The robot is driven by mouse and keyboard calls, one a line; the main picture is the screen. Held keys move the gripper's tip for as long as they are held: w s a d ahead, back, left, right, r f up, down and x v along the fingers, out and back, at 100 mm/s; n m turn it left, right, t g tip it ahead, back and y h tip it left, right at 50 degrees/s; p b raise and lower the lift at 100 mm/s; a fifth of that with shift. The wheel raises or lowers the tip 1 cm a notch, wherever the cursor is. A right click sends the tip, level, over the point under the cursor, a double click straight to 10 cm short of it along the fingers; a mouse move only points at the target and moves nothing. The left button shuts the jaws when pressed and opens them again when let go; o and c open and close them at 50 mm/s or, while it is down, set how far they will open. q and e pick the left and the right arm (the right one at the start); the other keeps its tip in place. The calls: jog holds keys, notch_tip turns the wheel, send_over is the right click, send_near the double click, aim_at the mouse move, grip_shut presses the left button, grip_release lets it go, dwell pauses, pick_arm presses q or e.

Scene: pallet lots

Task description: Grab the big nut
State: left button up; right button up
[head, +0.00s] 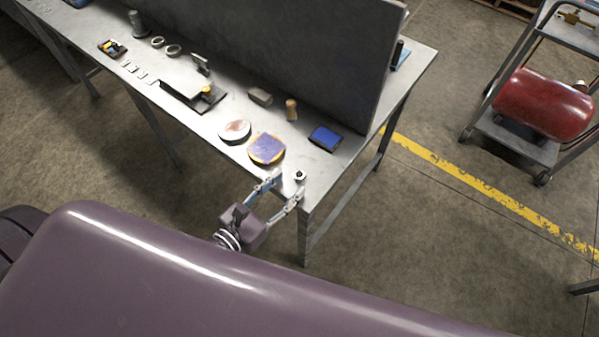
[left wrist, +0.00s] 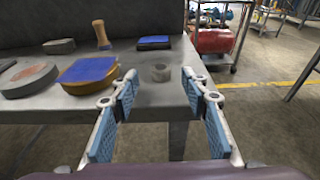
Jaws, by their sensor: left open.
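The big nut (head: 299,175) is a small grey ring-like piece on the near right corner of the metal workbench (head: 325,167). In the left wrist view the nut (left wrist: 161,72) sits on the bench top, ahead of and between my fingers. My left gripper (head: 288,190) is open at the bench's near edge, its fingertips close to the nut. In the left wrist view the open left gripper (left wrist: 158,88) has blue pads on both fingers, with nothing between them. I cannot tell whether a finger touches the nut. My right gripper is not in view.
Left of the nut lie a round disc with a blue top (head: 267,148) and a paler round disc (head: 235,131). A dark upright panel (head: 290,50) stands along the bench. A cart (head: 515,150) holds a red tank (head: 543,104).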

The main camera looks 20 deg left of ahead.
aim_at(297, 177)
pick_arm(q)
jog(key=x, duration=0.1)
jog(key=p+x, duration=0.1)
jog(key=x, duration=0.1)
jog(key=shift+w+d+r, duration=0.15)
jog(key=shift+w, duration=0.1)
jog(key=shift+w+d, duration=0.1)
jog(key=shift+w, duration=0.2)
grip_shut()
